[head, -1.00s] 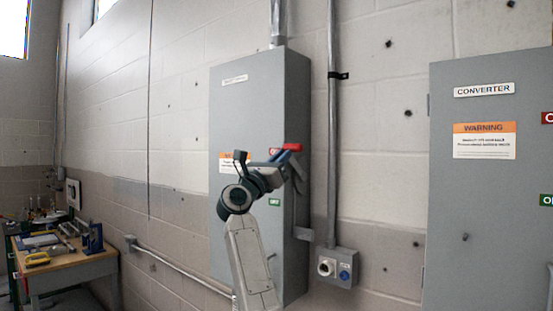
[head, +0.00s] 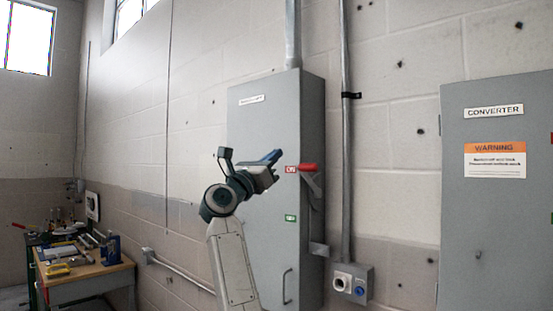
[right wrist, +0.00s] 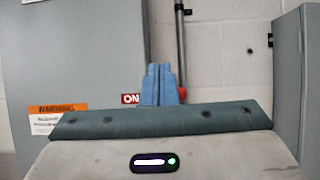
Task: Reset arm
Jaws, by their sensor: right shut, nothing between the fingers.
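My right gripper (head: 268,158) is in front of a tall grey electrical box (head: 262,130) on the wall, with its blue fingers shut and empty. In the right wrist view the blue fingers (right wrist: 160,85) stand together, pointing at the box and the wall. A red-handled lever (head: 307,168) on the right side of the box sits beside a red label, just right of the gripper and apart from it in the head view. A green label (head: 291,218) is lower on the box front. My left gripper does not show.
A grey converter cabinet (head: 497,225) with a warning sticker is at the right. A small control box (head: 351,284) with a blue button is under a vertical conduit (head: 345,130). A wooden workbench (head: 85,272) with tools stands at the far left.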

